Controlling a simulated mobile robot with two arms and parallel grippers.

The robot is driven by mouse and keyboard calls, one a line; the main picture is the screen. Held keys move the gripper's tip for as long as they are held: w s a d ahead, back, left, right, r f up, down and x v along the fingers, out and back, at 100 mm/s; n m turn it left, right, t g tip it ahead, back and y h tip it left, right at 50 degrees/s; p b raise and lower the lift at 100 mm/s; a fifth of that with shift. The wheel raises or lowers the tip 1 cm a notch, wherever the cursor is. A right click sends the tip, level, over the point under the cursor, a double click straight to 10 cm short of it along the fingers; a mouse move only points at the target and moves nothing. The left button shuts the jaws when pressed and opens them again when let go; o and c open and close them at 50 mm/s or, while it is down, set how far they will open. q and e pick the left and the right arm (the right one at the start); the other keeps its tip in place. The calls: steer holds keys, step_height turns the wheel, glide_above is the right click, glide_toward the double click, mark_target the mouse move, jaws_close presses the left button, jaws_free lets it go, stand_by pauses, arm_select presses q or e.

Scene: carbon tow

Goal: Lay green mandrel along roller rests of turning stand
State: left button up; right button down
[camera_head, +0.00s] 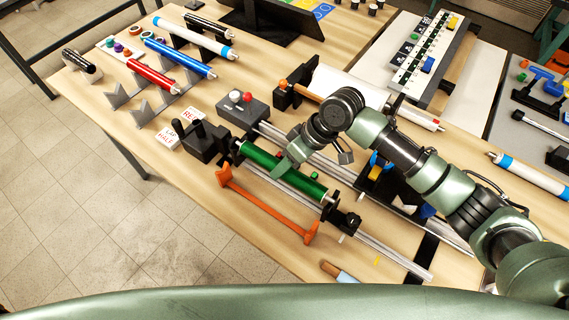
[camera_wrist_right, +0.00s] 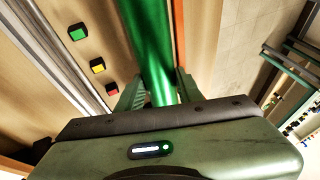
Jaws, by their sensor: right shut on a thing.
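The green mandrel (camera_head: 262,158) lies lengthwise over the turning stand, between its dark head block (camera_head: 203,141) and the black end block (camera_head: 343,219). Whether it touches the roller rests cannot be told, as they are mostly hidden beneath it. My right gripper (camera_head: 285,167) is shut on the mandrel near its middle. In the right wrist view, the mandrel (camera_wrist_right: 150,45) passes between the two fingers (camera_wrist_right: 158,90). My left gripper is not in view.
An orange bar (camera_head: 265,206) runs along the near side of the stand. A grey control box (camera_head: 243,108) stands behind it. Red (camera_head: 152,77) and blue (camera_head: 178,58) mandrels rest on V-shaped supports at the back left. Metal rails (camera_head: 385,257) extend toward the lower right.

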steer(key=shift+f, duration=0.6)
steer(key=c, duration=0.9)
jaws_free()
steer(key=shift+o, duration=0.2)
steer(key=b+v, duration=0.2)
steer(key=v, duration=0.5)
steer(key=shift+d+r, duration=0.15)
steer(key=shift+r, duration=0.25)
